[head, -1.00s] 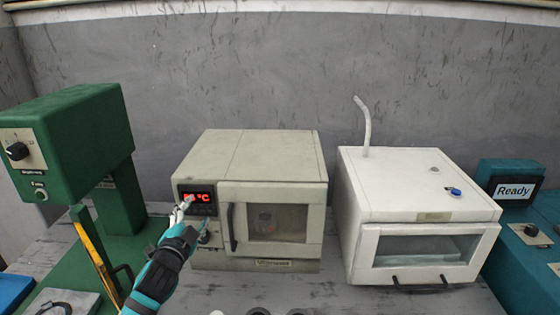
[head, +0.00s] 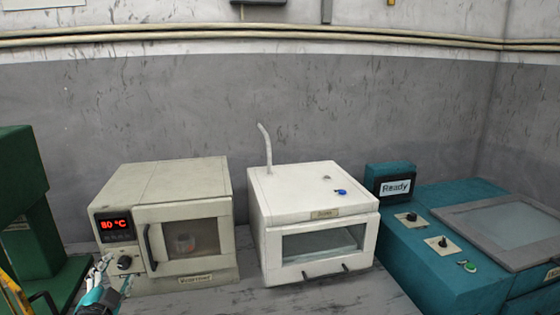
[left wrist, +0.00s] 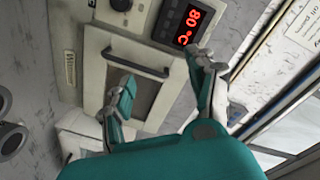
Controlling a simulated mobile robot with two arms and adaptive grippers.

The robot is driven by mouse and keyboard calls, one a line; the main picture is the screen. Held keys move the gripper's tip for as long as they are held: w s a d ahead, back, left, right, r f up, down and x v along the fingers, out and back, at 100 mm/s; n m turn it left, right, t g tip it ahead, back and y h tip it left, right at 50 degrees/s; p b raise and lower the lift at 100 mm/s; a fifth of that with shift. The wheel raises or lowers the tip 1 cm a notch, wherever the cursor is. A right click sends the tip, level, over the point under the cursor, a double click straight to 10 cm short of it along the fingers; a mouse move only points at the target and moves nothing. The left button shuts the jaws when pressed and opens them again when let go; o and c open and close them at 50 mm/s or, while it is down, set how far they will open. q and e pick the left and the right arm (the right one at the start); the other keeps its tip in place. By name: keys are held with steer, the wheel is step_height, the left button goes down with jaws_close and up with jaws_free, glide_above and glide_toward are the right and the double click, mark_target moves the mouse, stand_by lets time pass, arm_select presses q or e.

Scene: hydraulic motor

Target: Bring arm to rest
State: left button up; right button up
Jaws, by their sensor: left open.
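My left gripper (head: 108,282) shows at the bottom left of the head view, in front of the beige oven's lower left corner. In the left wrist view its two fingers (left wrist: 165,78) are spread apart with nothing between them. The beige oven (head: 172,182) has a red display (head: 114,225) reading 80 °C, a black knob (head: 124,263) and a closed door with a window. A small object (head: 185,244) shows through that window. The left gripper appears close to the knob; I cannot tell whether it touches. My right gripper is not in view.
A white box-shaped machine (head: 310,191) with a bent tube stands right of the oven. A teal machine (head: 430,262) with a "Ready" screen (head: 396,187) stands at the right. A green machine (head: 35,225) is at the far left. Grey bench surface shows in front of the white machine.

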arm_select(q)
steer(key=s+d+f+n+g+h, duration=0.1)
steer(key=s+d+f+n+g, duration=0.2)
steer(key=s+f, duration=0.4)
steer(key=s+d+f+n+g, duration=0.1)
steer(key=s+d+f+g, duration=0.3)
steer(key=s+d+f, duration=0.3)
steer(key=s+d+f+n+g+h, duration=0.1)
steer(key=s+d+f+g, duration=0.15)
steer(key=s, duration=0.45)
steer(key=s+d+f+n+g+h, duration=0.1)
steer(key=s+d+f+g, duration=0.15)
steer(key=s, duration=0.45)
steer(key=s+d+f+g+h, duration=0.1)
steer(key=s+d+f+g, duration=0.15)
steer(key=s, duration=0.45)
steer(key=s+a+f+x, duration=0.1)
steer(key=s+x, duration=0.2)
steer(key=x, duration=0.9)
steer(key=s+x, duration=0.2)
steer(key=x, duration=0.9)
steer(key=s+a+f+g, duration=0.1)
steer(key=s+a+f, duration=0.2)
steer(key=s+f, duration=1.5)
steer(key=shift+s+g+y, duration=0.2)
steer(key=shift+g+y, duration=0.1)
steer(key=shift+g, duration=0.05)
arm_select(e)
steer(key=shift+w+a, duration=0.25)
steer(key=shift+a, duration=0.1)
